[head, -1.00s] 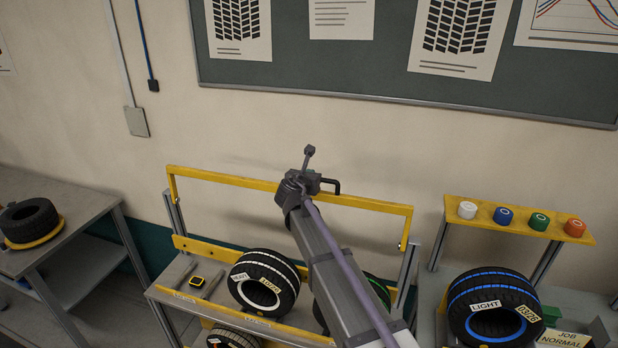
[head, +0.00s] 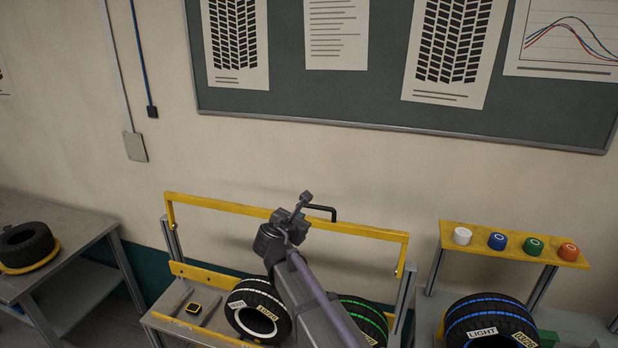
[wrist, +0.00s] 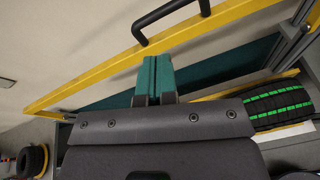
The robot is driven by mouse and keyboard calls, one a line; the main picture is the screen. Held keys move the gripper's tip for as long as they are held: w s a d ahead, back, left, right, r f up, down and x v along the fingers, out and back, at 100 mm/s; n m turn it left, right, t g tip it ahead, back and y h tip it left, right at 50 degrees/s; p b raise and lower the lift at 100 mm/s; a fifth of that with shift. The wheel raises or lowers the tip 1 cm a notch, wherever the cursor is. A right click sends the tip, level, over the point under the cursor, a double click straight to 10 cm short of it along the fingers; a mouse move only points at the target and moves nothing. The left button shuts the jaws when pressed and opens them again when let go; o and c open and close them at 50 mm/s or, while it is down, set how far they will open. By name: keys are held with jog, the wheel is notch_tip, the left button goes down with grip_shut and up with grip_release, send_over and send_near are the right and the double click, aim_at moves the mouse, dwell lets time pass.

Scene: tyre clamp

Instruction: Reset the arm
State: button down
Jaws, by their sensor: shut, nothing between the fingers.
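My gripper (head: 300,205) is at the end of my raised arm, in front of the yellow frame of the middle rack in the head view. In the wrist view its two teal fingers (wrist: 155,78) lie side by side, shut and empty. The black handle (wrist: 165,14) of the yellow bar (wrist: 100,70) is just past the fingertips; I see no contact. The handle (head: 322,210) also shows beside my gripper in the head view.
The middle rack holds a white-striped tyre (head: 258,307) and a green-striped tyre (head: 363,318), partly behind my arm. A blue-striped tyre (head: 490,318) stands at right, below a shelf of coloured caps (head: 497,241). A plain tyre (head: 25,247) lies on the left table.

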jog(key=s+d+f+m+g+y+b, duration=0.2)
jog(key=s+d+f+m+g+b, duration=0.5)
jog(key=s+d+f+m, duration=0.5)
jog(key=s+d+f+m+g+y+b, duration=0.2)
jog(key=s+d+f+m+g+b, duration=0.5)
jog(key=s+d+f+m, duration=0.5)
jog(key=shift+s+f+m+b, duration=1.3)
jog(key=shift+s+f+m, duration=0.4)
jog(key=shift+f+m, duration=0.9)
